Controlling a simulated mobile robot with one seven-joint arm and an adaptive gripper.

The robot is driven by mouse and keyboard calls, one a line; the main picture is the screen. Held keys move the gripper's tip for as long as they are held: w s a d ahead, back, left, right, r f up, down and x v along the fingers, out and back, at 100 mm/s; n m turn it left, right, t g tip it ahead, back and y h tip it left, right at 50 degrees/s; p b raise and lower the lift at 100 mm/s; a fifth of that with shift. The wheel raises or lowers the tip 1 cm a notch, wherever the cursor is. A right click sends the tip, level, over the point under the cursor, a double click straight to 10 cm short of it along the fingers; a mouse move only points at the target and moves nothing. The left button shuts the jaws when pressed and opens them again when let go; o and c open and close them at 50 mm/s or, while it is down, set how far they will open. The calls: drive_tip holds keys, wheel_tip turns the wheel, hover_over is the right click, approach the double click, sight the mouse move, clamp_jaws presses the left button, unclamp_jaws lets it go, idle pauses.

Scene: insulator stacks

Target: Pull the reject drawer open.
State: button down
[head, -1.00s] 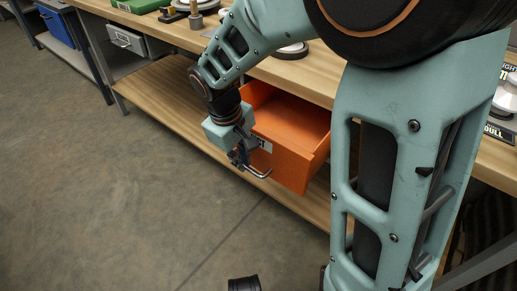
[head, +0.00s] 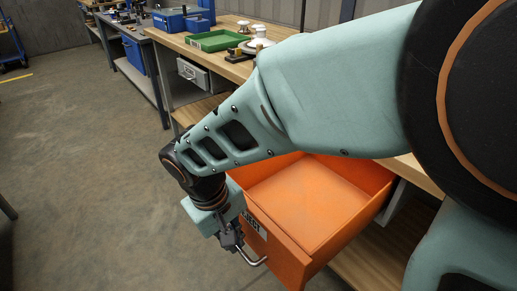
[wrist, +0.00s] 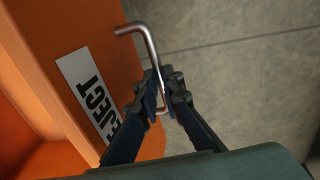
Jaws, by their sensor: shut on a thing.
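The orange reject drawer (head: 303,200) stands well out from under the wooden bench in the head view, and its inside looks empty. Its front bears a white label with dark letters (wrist: 90,98), partly hidden by my gripper in the wrist view. A bent metal bar handle (wrist: 141,31) sticks out from the front; its end also shows in the head view (head: 254,261). My gripper (wrist: 161,97) is shut on the handle, its two dark fingers on either side of the bar.
The wooden bench (head: 236,68) holds a green tray (head: 214,41) and white insulator parts (head: 258,40). A grey drawer (head: 193,74) hangs farther along. A lower wooden shelf (head: 375,262) lies beneath the drawer.

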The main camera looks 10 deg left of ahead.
drive_tip(key=c, duration=2)
unclamp_jaws()
drive_tip(key=shift+c, duration=0.2)
drive_tip(key=shift+w+d, duration=0.1)
drive_tip(key=shift+w, duration=0.05)
